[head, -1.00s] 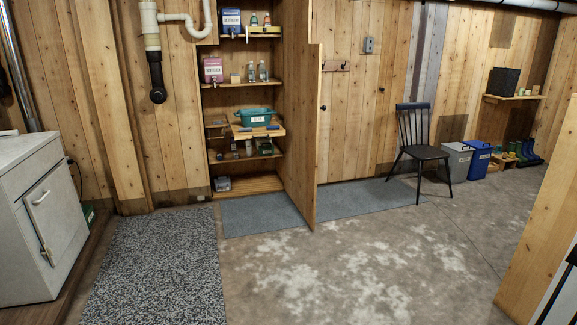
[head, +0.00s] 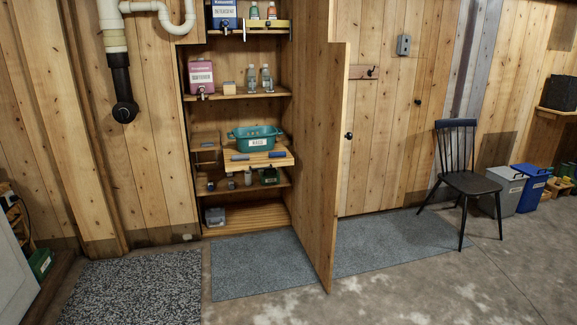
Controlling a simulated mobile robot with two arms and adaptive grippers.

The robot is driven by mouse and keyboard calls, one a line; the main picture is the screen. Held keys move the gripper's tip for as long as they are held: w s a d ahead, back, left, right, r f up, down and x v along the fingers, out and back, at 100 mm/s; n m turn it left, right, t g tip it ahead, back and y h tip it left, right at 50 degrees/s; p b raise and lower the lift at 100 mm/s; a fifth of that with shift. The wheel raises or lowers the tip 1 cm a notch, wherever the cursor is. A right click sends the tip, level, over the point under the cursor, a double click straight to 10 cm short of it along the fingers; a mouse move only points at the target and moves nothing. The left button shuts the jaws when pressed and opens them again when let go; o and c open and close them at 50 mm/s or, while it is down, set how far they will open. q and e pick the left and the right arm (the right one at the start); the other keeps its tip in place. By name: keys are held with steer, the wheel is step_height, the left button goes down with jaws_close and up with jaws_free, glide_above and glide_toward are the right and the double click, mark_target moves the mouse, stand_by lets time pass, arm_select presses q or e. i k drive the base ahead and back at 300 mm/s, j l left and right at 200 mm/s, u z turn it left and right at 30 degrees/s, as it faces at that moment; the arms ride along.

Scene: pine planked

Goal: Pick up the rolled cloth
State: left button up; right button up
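No gripper of mine shows in the head view. An open wooden cupboard stands ahead, with a pull-out board (head: 258,161) extending from its middle. Two small bluish roll-like items lie along the board's front, one at left (head: 240,157) and one at right (head: 277,154). Either could be a rolled cloth, but they are too small to tell. A teal tub (head: 254,140) with a white label sits behind them.
The cupboard door (head: 313,150) stands open toward me on the right. Shelves hold a pink box (head: 202,77), clear bottles (head: 266,78) and a blue box (head: 223,14). A grey mat (head: 257,263) lies in front. A chair (head: 468,184) stands at right.

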mark_target(236, 157)
steer(key=i+u, duration=0.15)
steer(key=i, duration=0.3)
steer(key=i+l+u, duration=0.15)
steer(key=i, duration=0.3)
steer(key=i+l+u, duration=0.15)
steer(key=i, duration=0.3)
steer(key=i+l+u, duration=0.1)
steer(key=i, duration=0.35)
steer(key=i+z, duration=0.15)
steer(key=i, duration=0.6)
steer(key=i+j+z, duration=0.15)
steer(key=i, duration=0.55)
